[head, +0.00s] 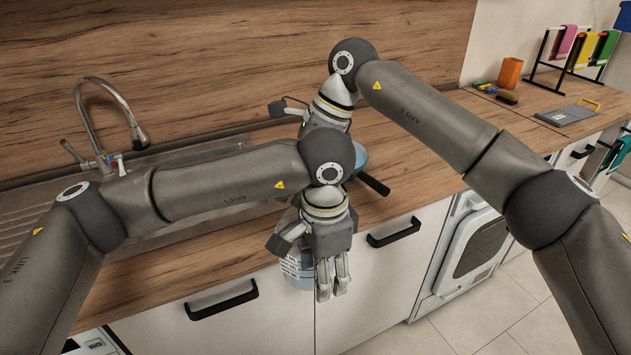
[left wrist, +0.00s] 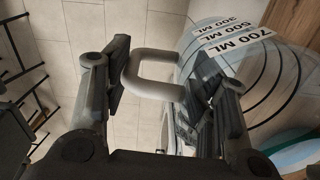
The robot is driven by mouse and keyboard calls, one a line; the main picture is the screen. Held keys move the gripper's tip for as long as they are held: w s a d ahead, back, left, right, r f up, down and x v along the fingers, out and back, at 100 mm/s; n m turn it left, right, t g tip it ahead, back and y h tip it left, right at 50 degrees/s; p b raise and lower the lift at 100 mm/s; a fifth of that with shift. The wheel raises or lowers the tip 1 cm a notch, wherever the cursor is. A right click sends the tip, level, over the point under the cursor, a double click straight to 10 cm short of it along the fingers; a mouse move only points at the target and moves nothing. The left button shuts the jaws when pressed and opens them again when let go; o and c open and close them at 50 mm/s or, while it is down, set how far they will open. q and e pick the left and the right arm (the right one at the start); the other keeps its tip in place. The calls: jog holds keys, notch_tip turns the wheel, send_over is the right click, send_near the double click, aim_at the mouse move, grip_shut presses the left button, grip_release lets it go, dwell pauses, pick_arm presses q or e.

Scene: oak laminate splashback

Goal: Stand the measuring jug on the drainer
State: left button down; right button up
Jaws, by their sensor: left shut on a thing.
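The measuring jug (head: 297,270) is clear and bluish; in the head view it shows partly behind my left gripper (head: 331,287), in front of the cabinet doors. The left wrist view shows its volume marks (left wrist: 233,45) and its pale handle (left wrist: 152,78) between my left fingers (left wrist: 170,90). My left gripper is shut on this handle. The ribbed steel drainer (head: 30,205) lies on the left beside the sink, partly covered by my left arm. My right wrist (head: 332,103) is over the counter; its fingers are hidden behind my left arm.
A tap (head: 115,125) rises behind the sink. A blue pan with a black handle (head: 373,184) sits on the counter (head: 425,170) behind my left wrist.

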jog(key=f+h, duration=0.1)
jog(key=f, duration=0.3)
jog(key=d+f+h, duration=0.1)
jog(key=f, duration=0.3)
jog(key=d+f, duration=0.1)
jog(key=f, duration=0.2)
jog(key=shift+f+t+h, duration=0.4)
grip_shut()
pick_arm(q)
jog(key=c, duration=0.7)
grip_release()
jog(key=shift+c, duration=0.2)
jog(key=shift+o, duration=1.2)
pick_arm(e)
jog(key=shift+a, duration=0.1)
pick_arm(q)
jog(key=shift+d+r, duration=0.1)
jog(key=shift+r, duration=0.05)
pick_arm(e)
jog(key=shift+w, duration=0.1)
